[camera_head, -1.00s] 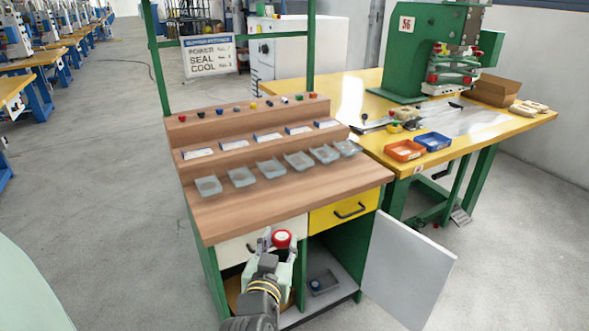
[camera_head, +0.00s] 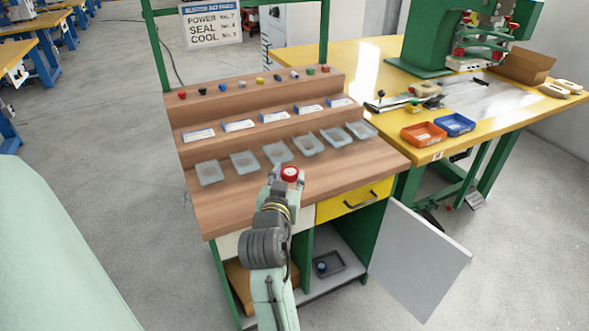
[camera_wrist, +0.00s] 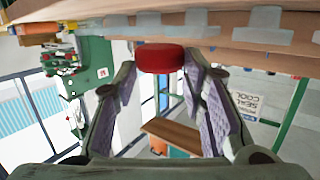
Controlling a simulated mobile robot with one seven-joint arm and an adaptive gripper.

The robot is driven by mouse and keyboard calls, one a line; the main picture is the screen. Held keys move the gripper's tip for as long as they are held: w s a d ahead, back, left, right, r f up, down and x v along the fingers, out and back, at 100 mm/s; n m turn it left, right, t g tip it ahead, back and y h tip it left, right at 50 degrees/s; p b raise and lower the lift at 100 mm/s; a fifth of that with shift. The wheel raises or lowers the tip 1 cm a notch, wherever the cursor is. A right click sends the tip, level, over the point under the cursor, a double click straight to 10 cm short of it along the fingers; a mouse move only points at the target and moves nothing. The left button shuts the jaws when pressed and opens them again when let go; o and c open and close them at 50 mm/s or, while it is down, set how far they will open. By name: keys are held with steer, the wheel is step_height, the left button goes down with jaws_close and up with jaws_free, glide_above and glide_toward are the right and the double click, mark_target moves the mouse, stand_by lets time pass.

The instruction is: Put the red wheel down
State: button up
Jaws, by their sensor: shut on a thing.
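The red wheel (camera_head: 289,173), with a pale centre, shows at the end of my arm in the head view. My gripper (camera_head: 284,180) is shut on it and appears over the front part of the wooden worktop (camera_head: 350,174). In the wrist view the red wheel (camera_wrist: 160,57) sits between the fingertips of my gripper (camera_wrist: 161,68), and the picture is turned over, with the worktop along the top. I cannot tell the exact gap between the wheel and the worktop.
Several clear trays (camera_head: 276,152) stand in a row behind the wheel. Stepped shelves with labels and small coloured knobs rise behind them. The front right of the worktop is clear. A grey cabinet door (camera_head: 415,262) stands open at right. A yellow table (camera_head: 385,85) adjoins.

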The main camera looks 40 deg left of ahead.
mark_target(294, 175)
steer(key=x, duration=0.3)
steer(key=p+x, duration=0.1)
steer(key=x, duration=0.2)
steer(key=shift+w+r, duration=0.2)
steer(key=shift+w, duration=0.05)
steer(key=shift+w+a+f+p, duration=0.1)
steer(key=shift+f+p, duration=0.35)
steer(key=shift+f, duration=1.4)
steer(key=shift+f, duration=0.1)
steer(key=o, duration=1.1)
steer(key=shift+o, duration=0.2)
